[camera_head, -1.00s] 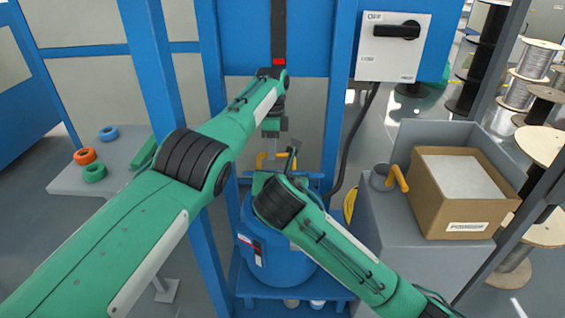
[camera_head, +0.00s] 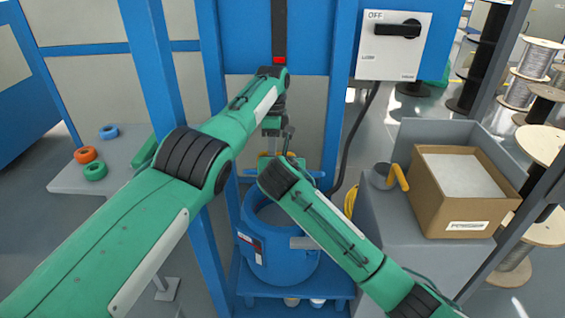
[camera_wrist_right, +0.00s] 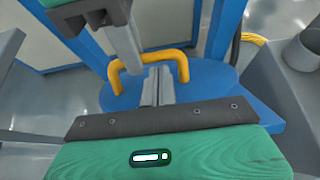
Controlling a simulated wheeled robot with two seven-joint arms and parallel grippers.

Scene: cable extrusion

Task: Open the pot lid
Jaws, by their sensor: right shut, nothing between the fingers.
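The blue pot (camera_head: 275,262) stands below the blue frame, its rim partly behind my right arm. A greyish inner surface shows inside the rim. In the right wrist view a round blue lid (camera_wrist_right: 205,85) carries a yellow bar handle (camera_wrist_right: 160,57). My right gripper (camera_wrist_right: 157,88) is shut and empty, its fingers pointing towards the handle; whether they touch it is unclear. My left gripper (camera_head: 271,130) hangs above the handle in the head view. One grey finger shows in front of the handle's left part in the right wrist view. Its grip is not clear.
A grey cabinet at right bears a cardboard box (camera_head: 465,195) and a grey cup with a yellow handle (camera_head: 385,177). A switch box (camera_head: 395,48) with a black cable hangs behind. Coloured rings (camera_head: 90,157) lie on a grey table at left. Blue uprights flank the pot.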

